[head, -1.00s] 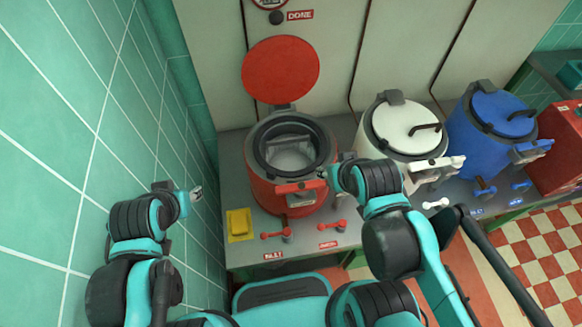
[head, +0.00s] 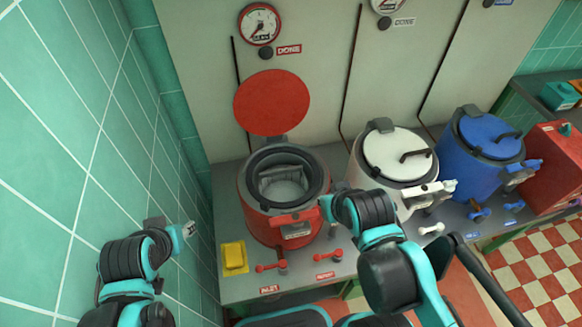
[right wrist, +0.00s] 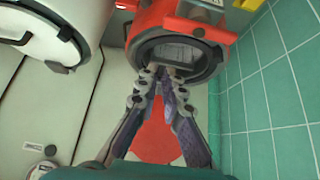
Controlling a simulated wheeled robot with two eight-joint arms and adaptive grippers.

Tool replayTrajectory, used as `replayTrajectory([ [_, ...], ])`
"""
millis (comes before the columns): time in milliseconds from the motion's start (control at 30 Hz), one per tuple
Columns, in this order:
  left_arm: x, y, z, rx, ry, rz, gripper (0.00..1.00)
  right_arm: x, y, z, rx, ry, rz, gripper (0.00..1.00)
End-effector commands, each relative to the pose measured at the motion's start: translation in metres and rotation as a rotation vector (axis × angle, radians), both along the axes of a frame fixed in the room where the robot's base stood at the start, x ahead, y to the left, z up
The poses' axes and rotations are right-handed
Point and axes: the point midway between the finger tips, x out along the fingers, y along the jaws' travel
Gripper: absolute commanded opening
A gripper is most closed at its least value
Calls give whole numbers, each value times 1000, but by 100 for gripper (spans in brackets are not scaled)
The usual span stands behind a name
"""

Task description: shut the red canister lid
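The red canister (head: 262,222) stands open on the grey counter, with a dark rim and pale inside. Its round red lid (head: 271,102) is raised upright behind the opening, on a hinge at the back. A red latch handle (head: 294,219) is at the canister's front. My right gripper (head: 325,207) is beside the canister's front right; whether it touches is unclear. In the right wrist view its fingers (right wrist: 161,72) come close together in front of the canister's dark rim (right wrist: 172,58), with the lid (right wrist: 156,138) behind. My left gripper (head: 190,229) is left of the counter, holding nothing visible.
A white canister (head: 373,181) and a blue canister (head: 463,168), both with lids down, stand to the right. A yellow block (head: 234,258) and red valve handles (head: 270,267) sit before the red canister. A green tiled wall (head: 75,130) closes the left side.

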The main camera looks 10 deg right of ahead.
Motion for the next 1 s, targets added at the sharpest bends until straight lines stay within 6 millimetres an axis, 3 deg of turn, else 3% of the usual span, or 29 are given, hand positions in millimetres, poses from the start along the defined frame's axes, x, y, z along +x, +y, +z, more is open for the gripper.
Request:
replayTrajectory([
  [133,0,0,3,0,0,0,40,3,0,6,0,2,0,0],
  [267,0,0,15,0,0,0,40,23,0,34,0,10,0,0],
  [600,0,0,65,0,0,0,40,128,-3,133,-1,52,-1,0],
  [800,0,0,93,0,0,0,40,197,-5,170,-1,79,-1,0],
  [1000,0,0,121,0,0,0,40,268,-8,191,-1,105,-1,0],
])
